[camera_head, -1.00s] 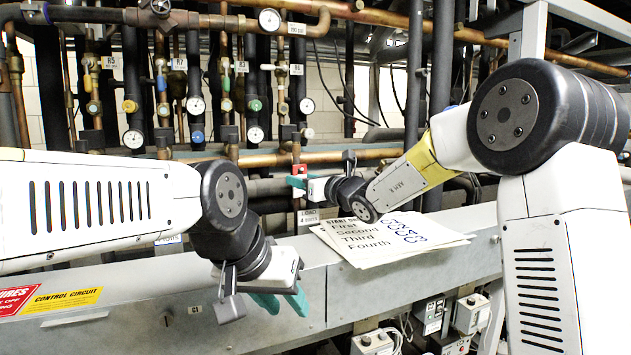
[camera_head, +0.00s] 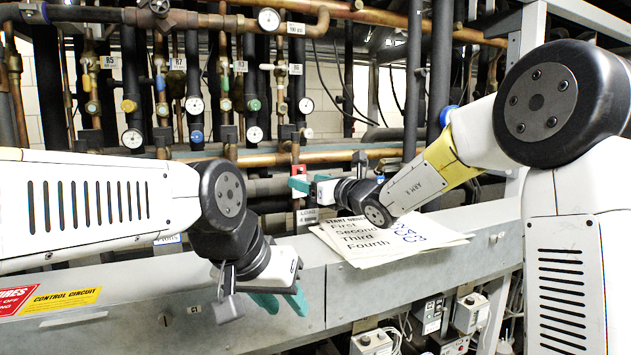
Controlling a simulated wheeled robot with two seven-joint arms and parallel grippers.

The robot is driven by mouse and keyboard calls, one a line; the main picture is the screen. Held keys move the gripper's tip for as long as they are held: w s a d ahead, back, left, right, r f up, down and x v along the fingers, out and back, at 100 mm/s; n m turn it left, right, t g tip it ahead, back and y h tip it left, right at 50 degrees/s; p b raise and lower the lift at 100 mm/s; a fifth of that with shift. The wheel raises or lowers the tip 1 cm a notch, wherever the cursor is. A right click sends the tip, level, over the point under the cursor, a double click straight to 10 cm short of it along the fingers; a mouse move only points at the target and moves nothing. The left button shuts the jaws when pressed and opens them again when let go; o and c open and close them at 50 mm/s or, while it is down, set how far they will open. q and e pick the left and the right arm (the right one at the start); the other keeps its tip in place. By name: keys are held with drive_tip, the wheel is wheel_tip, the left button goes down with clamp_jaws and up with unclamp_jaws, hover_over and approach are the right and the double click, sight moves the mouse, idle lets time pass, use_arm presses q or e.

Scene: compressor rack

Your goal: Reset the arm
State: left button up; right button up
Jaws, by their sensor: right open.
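My left arm comes in from the left. Its left gripper (camera_head: 281,301) points down in front of the grey beam, with two teal fingertips apart and nothing between them. My right arm comes in from the right. Its right gripper (camera_head: 299,180) points left toward the pipes, above the papers, with teal fingertips. It is open and I see nothing held in it. The exact gap between its fingers is hard to see from this angle.
White papers (camera_head: 362,243) with printed words lie on the grey beam (camera_head: 420,262), partly below my right gripper. Behind stand dark and copper pipes with several gauges, such as a top one (camera_head: 269,20). Below the beam are grey electrical boxes (camera_head: 470,313).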

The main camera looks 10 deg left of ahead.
drive_tip(key=s+d+f+n+g+h, duration=0.1)
drive_tip(key=s+d+n+g, duration=0.3)
drive_tip(key=s+n, duration=0.55)
drive_tip(key=s+d+f+n+g, duration=0.1)
drive_tip(key=s+d+n+g, duration=0.1)
drive_tip(key=s+d+n, duration=0.75)
drive_tip(key=s+d+f+n+h, duration=0.4)
drive_tip(key=s+d+f+h, duration=0.1)
drive_tip(key=d, duration=0.4)
drive_tip(key=s+d+f+n+h, duration=0.3)
drive_tip(key=s+d+f+h, duration=0.2)
drive_tip(key=s+d, duration=0.3)
drive_tip(key=shift+s+d+n, duration=0.25)
drive_tip(key=shift+d+n, duration=0.15)
drive_tip(key=shift+f, duration=0.1)
